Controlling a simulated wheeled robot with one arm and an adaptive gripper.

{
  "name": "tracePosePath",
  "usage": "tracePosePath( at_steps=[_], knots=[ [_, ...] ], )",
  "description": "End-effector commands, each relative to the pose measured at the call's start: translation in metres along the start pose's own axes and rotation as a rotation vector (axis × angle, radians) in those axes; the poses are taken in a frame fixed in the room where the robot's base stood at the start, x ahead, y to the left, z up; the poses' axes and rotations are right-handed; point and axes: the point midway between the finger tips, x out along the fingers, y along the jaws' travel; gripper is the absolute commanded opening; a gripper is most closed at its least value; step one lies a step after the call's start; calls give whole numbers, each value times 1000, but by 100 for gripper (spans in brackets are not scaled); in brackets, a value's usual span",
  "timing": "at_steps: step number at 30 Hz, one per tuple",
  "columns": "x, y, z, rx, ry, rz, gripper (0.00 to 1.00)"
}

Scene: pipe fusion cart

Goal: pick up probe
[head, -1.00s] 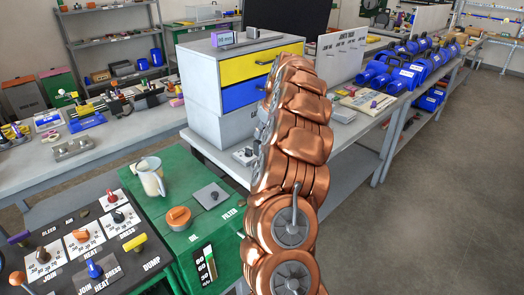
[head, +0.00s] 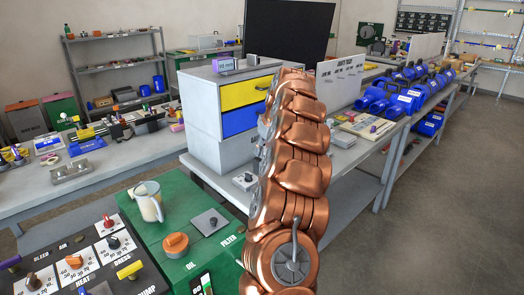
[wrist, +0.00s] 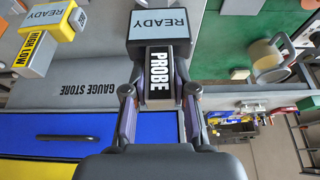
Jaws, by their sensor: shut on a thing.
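The probe (wrist: 160,72) shows in the wrist view as a dark body with a white PROBE label. A dark block with a pale READY screen (wrist: 160,22) sits at its far end and appears to be part of it. My gripper (wrist: 158,95) is shut on the probe, with one finger on each side of the labelled part. In the head view my copper arm hides both the gripper and the probe. I cannot tell whether the probe still touches the surface beyond it.
A grey cabinet marked GAUGE STORE (wrist: 85,90) has a yellow HIGH LOW gauge (wrist: 38,45) beside the probe. In the head view, the cabinet's yellow drawer (head: 245,92) faces my arm. A jug (head: 148,203) stands on the green cart (head: 190,205). Blue machines line the right bench.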

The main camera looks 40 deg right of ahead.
Motion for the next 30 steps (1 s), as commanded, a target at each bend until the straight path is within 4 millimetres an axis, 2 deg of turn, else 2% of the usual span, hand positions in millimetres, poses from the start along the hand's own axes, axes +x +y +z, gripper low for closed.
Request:
tracePosePath(
  at_steps=[14,30],
  knots=[
    [-12,-18,20,0,7,3,0],
    [-38,-65,71,-1,4,3,0]
  ],
)
